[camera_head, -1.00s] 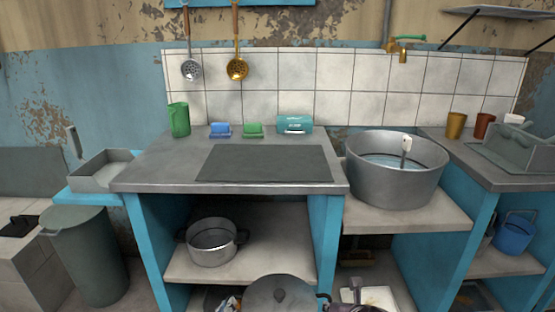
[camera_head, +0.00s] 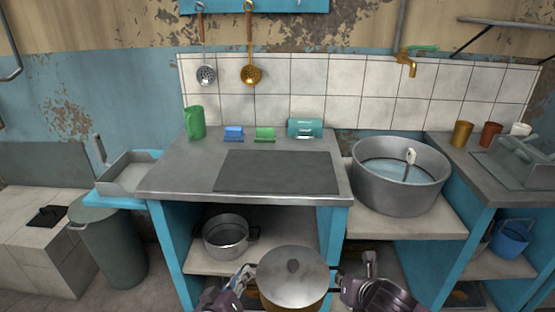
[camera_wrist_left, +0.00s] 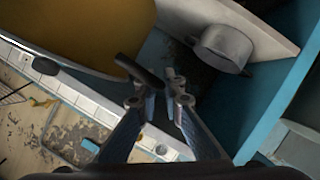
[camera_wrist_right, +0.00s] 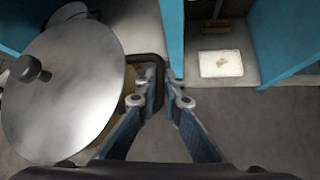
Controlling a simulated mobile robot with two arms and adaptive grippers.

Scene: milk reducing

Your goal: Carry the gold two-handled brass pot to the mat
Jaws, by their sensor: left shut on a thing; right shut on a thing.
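The gold brass pot (camera_head: 292,304) shows at the bottom of the head view, upright, with a grey metal lid (camera_head: 291,274) covering most of it. My left gripper (camera_head: 246,274) is shut on its left handle; the gold side (camera_wrist_left: 90,32) and dark handle (camera_wrist_left: 140,70) show in the left wrist view. My right gripper (camera_head: 343,286) is shut on the right handle, a dark loop (camera_wrist_right: 153,60) in the right wrist view. The mat (camera_head: 277,172) is a flat dark grey rectangle on the counter, clear and beyond the pot.
The counter (camera_head: 180,180) has a front edge between pot and mat. Behind the mat are a green mug (camera_head: 195,122), blue and green sponges and a teal box (camera_head: 305,128). A large water-filled basin (camera_head: 399,190) stands right. A grey pot (camera_head: 227,236) sits on the shelf below.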

